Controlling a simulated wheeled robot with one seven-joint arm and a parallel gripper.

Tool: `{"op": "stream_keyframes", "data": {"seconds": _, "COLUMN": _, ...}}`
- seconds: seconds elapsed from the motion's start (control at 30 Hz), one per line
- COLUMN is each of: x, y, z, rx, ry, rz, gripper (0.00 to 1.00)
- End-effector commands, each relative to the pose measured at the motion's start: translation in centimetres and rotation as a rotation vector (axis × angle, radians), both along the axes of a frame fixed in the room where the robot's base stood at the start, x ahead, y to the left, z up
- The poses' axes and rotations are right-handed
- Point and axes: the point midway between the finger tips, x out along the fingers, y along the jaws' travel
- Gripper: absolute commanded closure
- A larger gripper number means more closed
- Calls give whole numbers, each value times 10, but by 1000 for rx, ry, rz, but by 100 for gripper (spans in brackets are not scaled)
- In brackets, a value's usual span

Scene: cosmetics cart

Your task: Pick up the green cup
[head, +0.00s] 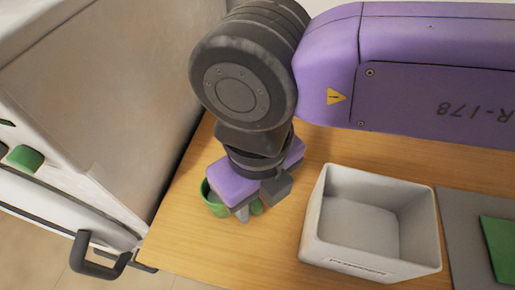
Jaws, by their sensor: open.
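The green cup (211,202) stands on the wooden surface near its left edge. Only its left rim and part of its side show. My gripper (248,208) is over the cup and hides most of it. The gripper points down, with its purple body above the cup and its grey fingers low at the cup's right part. The jaws are open. I cannot tell whether a finger is inside the cup or touches it.
A white open bin (318,238) stands on the wooden surface (190,262) right of my gripper. A grey mat (459,235) with a green item (497,247) lies at the far right. A large white cabinet-like body (90,80) with a dark handle (98,262) borders the left side.

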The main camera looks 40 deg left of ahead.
Motion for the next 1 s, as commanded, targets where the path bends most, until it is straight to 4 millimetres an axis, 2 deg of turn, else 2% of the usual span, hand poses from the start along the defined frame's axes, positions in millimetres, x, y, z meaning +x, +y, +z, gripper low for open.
{"op": "stream_keyframes", "data": {"seconds": 0.1, "x": 0, "y": 0, "z": -9, "rx": 0, "ry": 0, "rz": 0, "gripper": 57}}
{"op": "stream_keyframes", "data": {"seconds": 0.33, "x": 0, "y": 0, "z": -10, "rx": 1, "ry": 0, "rz": 0, "gripper": 57}}
{"op": "stream_keyframes", "data": {"seconds": 0.37, "x": 0, "y": 0, "z": -10, "rx": 1, "ry": 0, "rz": 0, "gripper": 61}}
{"op": "stream_keyframes", "data": {"seconds": 0.57, "x": 0, "y": 0, "z": -10, "rx": 1, "ry": -1, "rz": 0, "gripper": 100}}
{"op": "stream_keyframes", "data": {"seconds": 1.0, "x": 0, "y": 0, "z": -9, "rx": 1, "ry": 0, "rz": 0, "gripper": 100}}
